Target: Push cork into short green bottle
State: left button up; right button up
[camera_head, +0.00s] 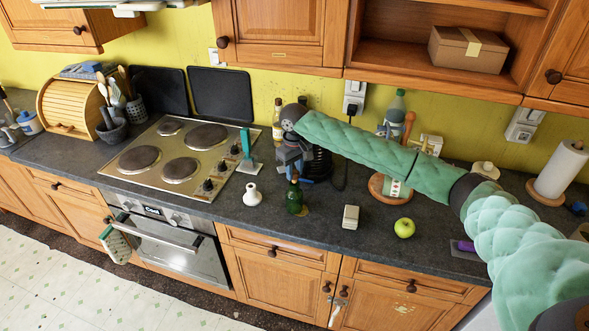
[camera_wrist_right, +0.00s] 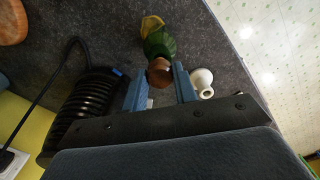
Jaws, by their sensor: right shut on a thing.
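The short green bottle (camera_head: 294,199) stands on the dark counter, right of a small white vase (camera_head: 252,195). My right gripper (camera_head: 292,174) is just above the bottle's neck, pointing down. In the right wrist view the brown cork (camera_wrist_right: 159,72) sits between the fingertips of my right gripper (camera_wrist_right: 160,86), which is shut on it. The green bottle (camera_wrist_right: 158,42) shows just beyond the cork, in line with its neck. I cannot tell whether the cork is inside the neck or just over it. My left gripper is not in view.
The white vase also shows in the wrist view (camera_wrist_right: 202,82), close to a fingertip. A small pale box (camera_head: 350,217) and a green apple (camera_head: 404,228) lie to the right. A stove (camera_head: 178,160) is on the left. A black coiled object (camera_wrist_right: 87,105) stands behind the gripper.

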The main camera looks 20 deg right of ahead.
jog(key=shift+f, duration=1.25)
dwell(0.4)
jog(key=o, duration=1.3)
jog(key=shift+o, duration=0.2)
jog(key=shift+r, duration=2.3)
jog(key=shift+r+b, duration=0.4)
jog(key=shift+b, duration=0.05)
notch_tip(320, 180, up, 6)
jog(key=b, duration=0.3)
jog(key=shift+r, duration=0.5)
